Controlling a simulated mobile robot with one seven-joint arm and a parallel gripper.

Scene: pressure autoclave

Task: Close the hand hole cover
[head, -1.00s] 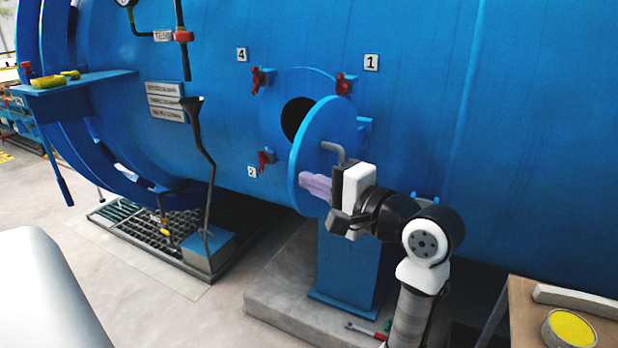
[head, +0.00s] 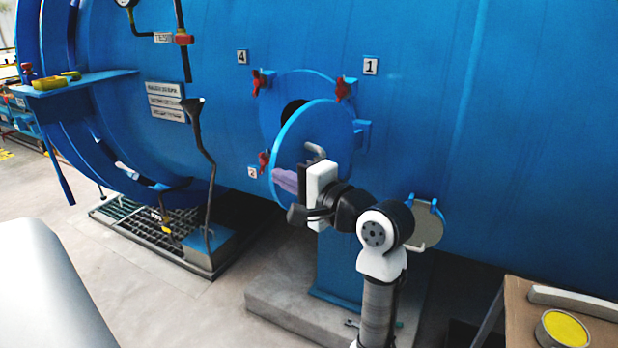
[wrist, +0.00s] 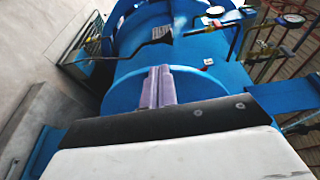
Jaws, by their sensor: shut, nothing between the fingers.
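The round blue hand hole cover (head: 309,135) stands partly open on its hinge at the right of the opening. The dark hand hole (head: 292,112) shows as a small patch above the cover's upper left edge; the rest is hidden behind the cover. A grey bent handle (head: 316,150) sticks out of the cover's outer face. My gripper (head: 277,180), with purple fingers, is at the cover's lower outer face, below the handle. In the wrist view the purple fingers (wrist: 158,87) lie together against the blue cover (wrist: 190,83). They hold nothing; exact contact is unclear.
Red clamps (head: 342,89), (head: 264,160) and (head: 257,83) sit around the opening's rim. A grey round plate (head: 426,226) is on the vessel at right. A table (head: 520,300) with a yellow-topped tin stands at lower right. Floor at left is open.

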